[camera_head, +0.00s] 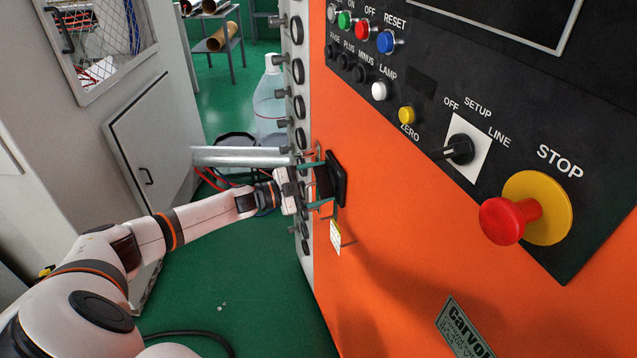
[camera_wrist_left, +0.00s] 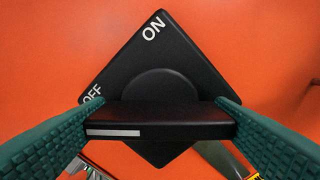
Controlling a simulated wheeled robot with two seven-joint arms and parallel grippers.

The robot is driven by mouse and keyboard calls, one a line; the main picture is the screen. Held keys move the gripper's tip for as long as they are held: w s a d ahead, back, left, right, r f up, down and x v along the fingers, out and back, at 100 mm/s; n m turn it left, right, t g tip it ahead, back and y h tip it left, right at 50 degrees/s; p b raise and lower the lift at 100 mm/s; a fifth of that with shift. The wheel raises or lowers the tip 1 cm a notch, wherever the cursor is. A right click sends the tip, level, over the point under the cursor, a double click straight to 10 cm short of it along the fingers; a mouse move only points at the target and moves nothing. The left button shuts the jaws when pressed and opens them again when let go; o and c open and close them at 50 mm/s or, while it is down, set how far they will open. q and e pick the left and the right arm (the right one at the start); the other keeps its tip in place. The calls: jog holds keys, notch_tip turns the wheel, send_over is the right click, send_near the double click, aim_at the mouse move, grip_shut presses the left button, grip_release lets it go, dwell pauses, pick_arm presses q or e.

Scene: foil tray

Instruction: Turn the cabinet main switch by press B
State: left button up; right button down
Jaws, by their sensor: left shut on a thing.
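The main switch (camera_head: 339,178) is a black rotary switch on the orange cabinet front (camera_head: 400,240). In the left wrist view its diamond plate (camera_wrist_left: 165,50) reads ON at the top and OFF at the left. Its black bar handle (camera_wrist_left: 180,121) lies crosswise, with the white mark (camera_wrist_left: 113,133) on the left end, near OFF. My left gripper (camera_head: 320,184) is shut on the handle, one teal finger at each end in the wrist view (camera_wrist_left: 160,122). My right gripper is not in view. No letter B label is readable.
A tag (camera_head: 336,237) hangs below the switch. To the right are a red STOP button (camera_head: 503,220), a selector knob (camera_head: 459,149) and several coloured buttons. A grey cabinet (camera_head: 150,130) stands left. Green floor (camera_head: 240,290) lies between.

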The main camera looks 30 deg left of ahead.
pick_arm(q)
jog(key=o, duration=1)
jog(key=shift+b+v, duration=1.4)
jog(key=shift+v, duration=4.65)
